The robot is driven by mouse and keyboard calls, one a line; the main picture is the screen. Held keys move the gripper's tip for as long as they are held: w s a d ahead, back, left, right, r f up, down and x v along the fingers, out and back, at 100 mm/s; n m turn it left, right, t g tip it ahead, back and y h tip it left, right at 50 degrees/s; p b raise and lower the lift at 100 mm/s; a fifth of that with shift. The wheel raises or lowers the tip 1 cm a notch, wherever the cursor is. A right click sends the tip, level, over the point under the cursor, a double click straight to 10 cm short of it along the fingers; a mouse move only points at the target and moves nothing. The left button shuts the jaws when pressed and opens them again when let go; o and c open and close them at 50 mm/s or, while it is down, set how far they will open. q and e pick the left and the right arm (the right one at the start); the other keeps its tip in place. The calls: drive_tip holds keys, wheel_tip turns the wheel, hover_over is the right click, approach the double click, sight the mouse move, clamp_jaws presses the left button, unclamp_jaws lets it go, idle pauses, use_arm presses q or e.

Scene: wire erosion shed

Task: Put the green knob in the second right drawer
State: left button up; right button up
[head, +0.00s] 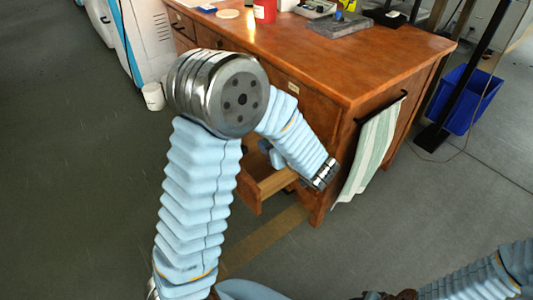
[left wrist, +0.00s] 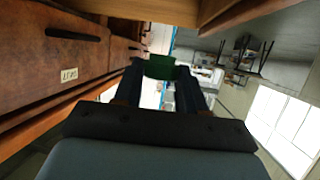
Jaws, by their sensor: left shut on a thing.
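The green knob (left wrist: 160,67) is between the fingertips of my left gripper (left wrist: 160,72), which is shut on it. The knob does not show in the head view, where my forearm and elbow hide much of the desk front. A drawer (head: 279,181) stands pulled out low at the right part of the wooden desk, and my left forearm reaches down over it. Its inside is mostly hidden. In the left wrist view, drawer fronts (left wrist: 75,58) with dark handles are at the left. My right arm shows at the bottom right, but its gripper does not show clearly.
The desk top (head: 350,70) holds a red container (head: 265,11), a grey slab (head: 338,24) and other items. A striped towel (head: 370,150) hangs at the desk's side.

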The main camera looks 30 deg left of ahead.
use_arm(q)
drive_tip(key=w+a+f, duration=0.2)
drive_tip(key=a+f, duration=0.1)
drive_tip(key=f, duration=0.5)
drive_tip(key=shift+w+a+f+b, duration=0.35)
drive_tip(key=shift+b, duration=0.1)
drive_tip(key=shift+f+b, duration=0.35)
drive_tip(key=shift+f, duration=0.3)
drive_tip(key=o, duration=1)
drive_tip(key=shift+o, duration=0.2)
